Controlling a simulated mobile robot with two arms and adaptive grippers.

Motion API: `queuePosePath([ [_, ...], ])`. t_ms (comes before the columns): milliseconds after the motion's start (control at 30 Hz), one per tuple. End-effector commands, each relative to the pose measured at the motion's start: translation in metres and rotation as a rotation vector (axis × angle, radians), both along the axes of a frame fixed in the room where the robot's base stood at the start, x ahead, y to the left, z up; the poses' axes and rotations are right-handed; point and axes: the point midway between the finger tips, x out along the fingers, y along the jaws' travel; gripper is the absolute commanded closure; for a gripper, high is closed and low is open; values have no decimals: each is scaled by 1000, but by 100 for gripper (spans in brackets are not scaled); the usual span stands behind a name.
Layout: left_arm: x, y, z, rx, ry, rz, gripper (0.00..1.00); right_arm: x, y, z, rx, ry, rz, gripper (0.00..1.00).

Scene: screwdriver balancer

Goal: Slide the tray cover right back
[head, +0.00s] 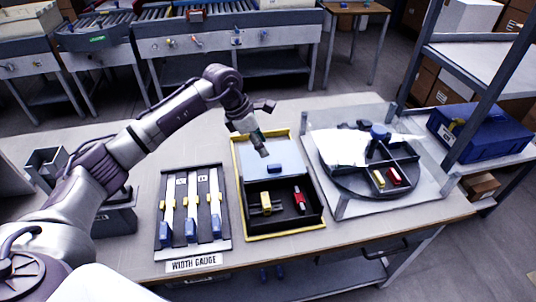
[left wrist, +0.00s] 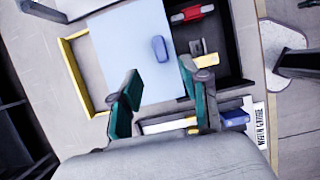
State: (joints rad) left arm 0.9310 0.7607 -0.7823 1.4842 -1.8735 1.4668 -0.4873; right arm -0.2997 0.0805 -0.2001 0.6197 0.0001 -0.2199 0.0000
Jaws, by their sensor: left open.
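The tray (head: 285,232) is black with a yellow rim and stands on the table. Its light blue cover (head: 286,155) lies over the far part and leaves the near part open. A dark blue handle (head: 273,169) sits near the cover's front edge; it also shows in the left wrist view (left wrist: 160,48). A yellow piece (head: 266,203) and a red piece (head: 299,199) lie in the open part. My left gripper (head: 262,148) is over the cover, apart from the handle. In the left wrist view its teal fingers (left wrist: 158,88) are open with nothing between them. My right gripper is not seen.
A width gauge (head: 192,210) with blue and yellow sliders stands left of the tray. A round divided tray (head: 367,165) is to the right, with a white sheet across part of it. A shelf with a blue case (head: 468,131) is at the right.

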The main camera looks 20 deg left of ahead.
Motion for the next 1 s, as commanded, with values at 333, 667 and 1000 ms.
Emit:
queuePosePath([
  [333,-6,8,23,-1,1,0,54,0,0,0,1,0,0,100],
  [667,-5,8,23,-1,1,0,54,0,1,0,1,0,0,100],
  [1000,-18,-94,20,-368,-56,-28,54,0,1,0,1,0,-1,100],
])
